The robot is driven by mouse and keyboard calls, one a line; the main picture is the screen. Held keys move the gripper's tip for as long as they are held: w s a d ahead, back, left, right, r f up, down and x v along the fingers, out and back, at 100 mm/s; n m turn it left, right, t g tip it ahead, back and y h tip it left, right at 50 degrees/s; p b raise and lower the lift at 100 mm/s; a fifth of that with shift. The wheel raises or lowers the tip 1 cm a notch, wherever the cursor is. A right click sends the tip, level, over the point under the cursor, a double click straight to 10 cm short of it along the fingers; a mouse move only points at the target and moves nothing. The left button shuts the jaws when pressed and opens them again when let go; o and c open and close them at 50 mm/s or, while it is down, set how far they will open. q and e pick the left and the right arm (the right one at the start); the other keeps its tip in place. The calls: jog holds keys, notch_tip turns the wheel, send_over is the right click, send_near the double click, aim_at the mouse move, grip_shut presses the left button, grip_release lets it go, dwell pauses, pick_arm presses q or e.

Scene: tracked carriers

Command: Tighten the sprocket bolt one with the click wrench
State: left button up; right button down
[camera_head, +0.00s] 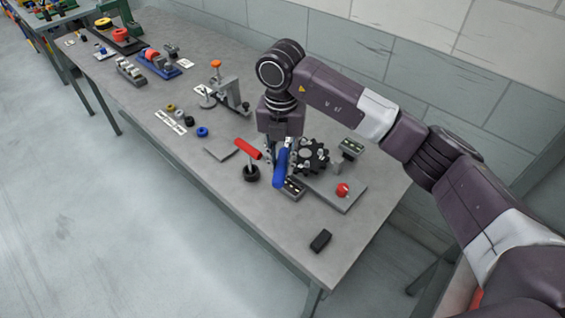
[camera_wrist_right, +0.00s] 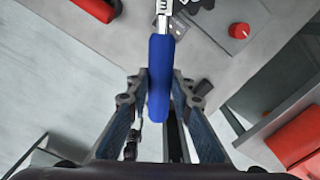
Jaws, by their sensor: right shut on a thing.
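The click wrench, with a blue handle (camera_head: 280,168), is held by my right gripper (camera_head: 272,153) above the near side of the table. In the right wrist view the blue handle (camera_wrist_right: 160,75) lies between the fingers of my right gripper (camera_wrist_right: 160,90), and its metal head points up out of the picture. The dark toothed sprocket (camera_head: 313,154) stands just right of the wrench. I cannot make out bolt one, or whether the wrench head touches a bolt. My left gripper is not in view.
A grey plate (camera_head: 335,196) with a red knob (camera_head: 342,189) lies right of the wrench. A red-handled tool (camera_head: 248,149) stands close on the left. A black block (camera_head: 320,240) lies near the front edge. Bare table (camera_head: 285,225) lies between.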

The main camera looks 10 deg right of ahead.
notch_tip(320, 180, down, 4)
jog(key=b, duration=0.3)
pick_arm(q)
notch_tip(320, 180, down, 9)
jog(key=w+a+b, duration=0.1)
jog(key=b, duration=0.4)
pick_arm(e)
jog(key=w+d+n, duration=0.2)
jog(key=d+n, duration=0.9)
jog(key=d, duration=0.3)
jog(key=shift+w+d, duration=0.15)
jog(key=shift+w, duration=0.1)
pick_arm(q)
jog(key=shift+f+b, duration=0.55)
jog(key=shift+b, duration=0.3)
pick_arm(e)
jog(key=shift+f, duration=0.7)
